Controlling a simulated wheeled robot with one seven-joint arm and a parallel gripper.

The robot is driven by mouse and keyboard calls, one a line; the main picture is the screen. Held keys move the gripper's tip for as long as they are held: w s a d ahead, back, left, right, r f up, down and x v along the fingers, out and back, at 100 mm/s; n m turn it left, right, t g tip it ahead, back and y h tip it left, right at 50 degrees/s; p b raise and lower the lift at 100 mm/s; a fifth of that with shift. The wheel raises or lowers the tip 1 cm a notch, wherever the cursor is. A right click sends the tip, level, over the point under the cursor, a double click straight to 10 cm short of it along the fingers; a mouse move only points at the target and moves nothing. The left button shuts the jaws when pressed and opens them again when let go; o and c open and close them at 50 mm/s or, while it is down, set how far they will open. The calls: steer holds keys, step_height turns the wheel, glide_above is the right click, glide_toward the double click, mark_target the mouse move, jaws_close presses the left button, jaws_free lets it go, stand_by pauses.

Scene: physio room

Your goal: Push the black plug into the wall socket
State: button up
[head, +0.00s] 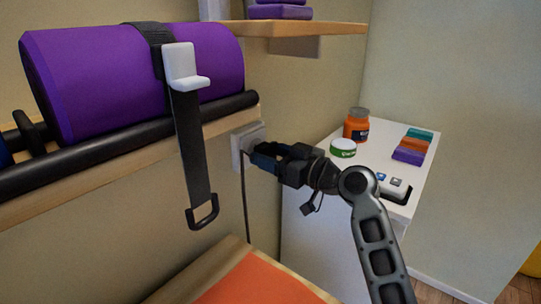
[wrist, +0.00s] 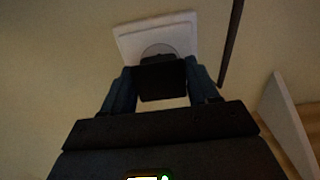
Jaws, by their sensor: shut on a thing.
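The white wall socket (head: 240,151) is on the wall below the wooden rail. It also shows in the wrist view (wrist: 128,45), with its round recess partly covered. My gripper (head: 264,158) is at the socket, its blue fingers shut on the black plug (wrist: 162,82). In the wrist view the plug sits between the two fingers, its front end overlapping the lower part of the recess. I cannot tell how deep it sits. In the head view the plug is mostly hidden by the gripper. A dark cord (head: 246,210) hangs down the wall below the socket.
A purple roll (head: 100,80) lies on a black-barred rack, with a black strap (head: 188,140) hanging left of the socket. A white cabinet (head: 330,235) stands right, carrying an orange jar (head: 356,128), a green-labelled tub (head: 343,150) and coloured blocks (head: 411,147). An orange-topped surface (head: 262,283) is below.

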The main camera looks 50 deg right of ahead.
steer(key=shift+w, duration=0.5)
steer(key=o, duration=1.1)
steer(key=shift+c, duration=0.2)
steer(key=s+b, duration=0.1)
steer(key=s, duration=0.6)
steer(key=shift+s+b, duration=0.3)
steer(key=shift+s, duration=0.1)
steer(key=shift+s+d, duration=0.1)
steer(key=shift+d, duration=0.05)
